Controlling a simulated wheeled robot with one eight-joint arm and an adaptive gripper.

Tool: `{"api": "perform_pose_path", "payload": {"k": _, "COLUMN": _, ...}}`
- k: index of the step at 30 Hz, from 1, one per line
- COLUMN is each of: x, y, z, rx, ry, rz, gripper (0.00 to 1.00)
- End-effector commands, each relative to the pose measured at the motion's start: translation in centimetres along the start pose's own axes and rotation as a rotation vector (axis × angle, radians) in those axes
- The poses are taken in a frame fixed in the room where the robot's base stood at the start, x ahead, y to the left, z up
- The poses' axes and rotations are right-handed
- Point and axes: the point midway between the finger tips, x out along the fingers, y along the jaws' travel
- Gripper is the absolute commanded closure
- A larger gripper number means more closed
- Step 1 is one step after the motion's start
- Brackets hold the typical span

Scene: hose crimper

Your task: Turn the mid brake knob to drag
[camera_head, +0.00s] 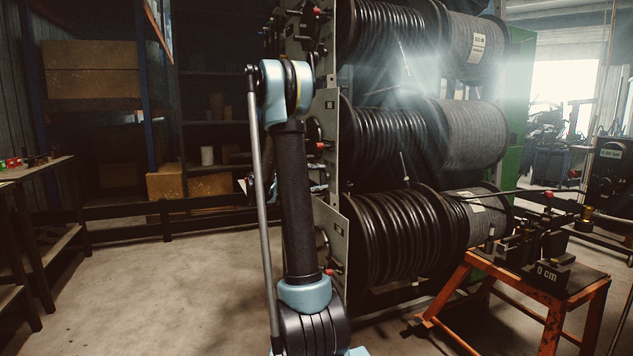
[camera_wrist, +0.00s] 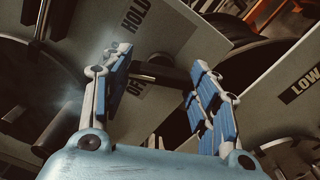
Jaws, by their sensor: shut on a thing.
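A dark bar-shaped knob (camera_wrist: 168,76) shows in the wrist view, in front of a grey panel with the labels HOLD (camera_wrist: 136,14) and OFF (camera_wrist: 135,88). My gripper (camera_wrist: 160,72) has its blue-padded fingers on either side of this knob and is shut on it. The left finger covers part of the lettering between HOLD and OFF, so a DRAG label cannot be read and the knob's setting is unclear. In the head view my arm stands in front of the reel rack's side panel (camera_head: 330,110) and hides most of the gripper and the knob.
Large black hose reels (camera_head: 385,145) fill the rack in several tiers. A LOW label (camera_wrist: 305,80) is on a grey plate at the right of the wrist view. An orange stand (camera_head: 556,310) with a bench tool is at the right. Floor at the left is clear.

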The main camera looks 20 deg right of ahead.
Motion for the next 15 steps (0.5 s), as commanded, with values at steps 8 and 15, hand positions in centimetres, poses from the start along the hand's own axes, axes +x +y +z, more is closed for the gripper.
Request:
{"api": "perform_pose_path", "payload": {"k": 8, "x": 0.04, "y": -0.18, "z": -0.11, "rx": -0.123, "ry": 0.003, "rz": -0.005, "gripper": 0.69}}
{"api": "perform_pose_path", "payload": {"k": 15, "x": 0.05, "y": -0.18, "z": -0.10, "rx": -0.163, "ry": 0.003, "rz": -0.005, "gripper": 0.69}}
